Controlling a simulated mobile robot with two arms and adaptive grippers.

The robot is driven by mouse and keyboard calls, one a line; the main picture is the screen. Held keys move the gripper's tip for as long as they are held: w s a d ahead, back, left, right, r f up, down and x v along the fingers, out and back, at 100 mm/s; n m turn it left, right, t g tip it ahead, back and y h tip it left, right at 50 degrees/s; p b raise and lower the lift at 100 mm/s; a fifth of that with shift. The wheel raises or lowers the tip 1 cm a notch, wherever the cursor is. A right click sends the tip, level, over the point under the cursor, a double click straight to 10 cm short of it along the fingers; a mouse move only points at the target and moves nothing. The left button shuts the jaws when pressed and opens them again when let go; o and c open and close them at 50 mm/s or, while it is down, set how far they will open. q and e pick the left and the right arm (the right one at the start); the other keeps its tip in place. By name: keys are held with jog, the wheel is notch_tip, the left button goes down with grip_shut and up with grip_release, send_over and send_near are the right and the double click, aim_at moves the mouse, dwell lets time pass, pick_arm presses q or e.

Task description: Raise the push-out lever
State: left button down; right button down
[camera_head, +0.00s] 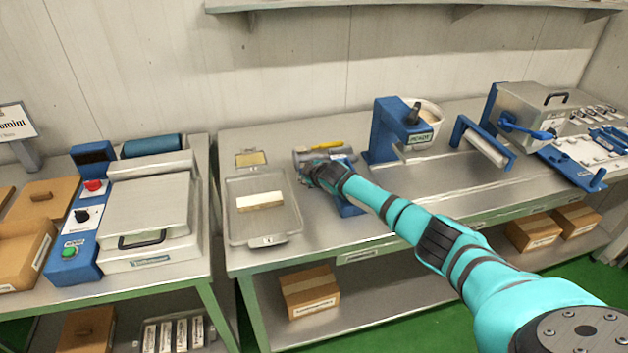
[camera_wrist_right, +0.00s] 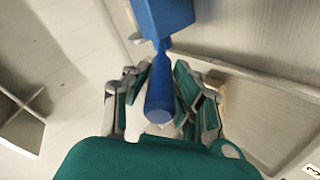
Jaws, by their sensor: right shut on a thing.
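The push-out lever shows in the right wrist view as a blue tapered handle (camera_wrist_right: 159,95) with a rounded end, fixed to a blue block (camera_wrist_right: 160,17). My right gripper (camera_wrist_right: 161,100) has its teal-padded fingers on both sides of this handle and is shut on it. In the head view my right gripper (camera_head: 322,176) is low over the table at a small device with a grey cylinder (camera_head: 312,154) and a blue part (camera_head: 347,207). My arm and gripper hide most of the handle there. My left gripper is not in view.
A metal tray (camera_head: 236,222) with a pale block (camera_head: 260,201) lies left of my right gripper. A blue stand (camera_head: 384,135) with a white pot (camera_head: 430,113) and a blue roller frame (camera_head: 483,144) stand to the right.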

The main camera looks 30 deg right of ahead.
jog(key=shift+w+r, duration=0.1)
jog(key=shift+r, duration=0.15)
dwell(0.4)
jog(key=c, duration=1.1)
grip_release()
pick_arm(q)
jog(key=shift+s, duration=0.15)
pick_arm(e)
jog(key=shift+f, duration=0.1)
jog(key=shift+s+r, duration=0.35)
jog(key=shift+s, duration=0.3)
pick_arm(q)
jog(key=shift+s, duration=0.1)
pick_arm(e)
jog(key=v, duration=1)
jog(key=shift+r, duration=0.35)
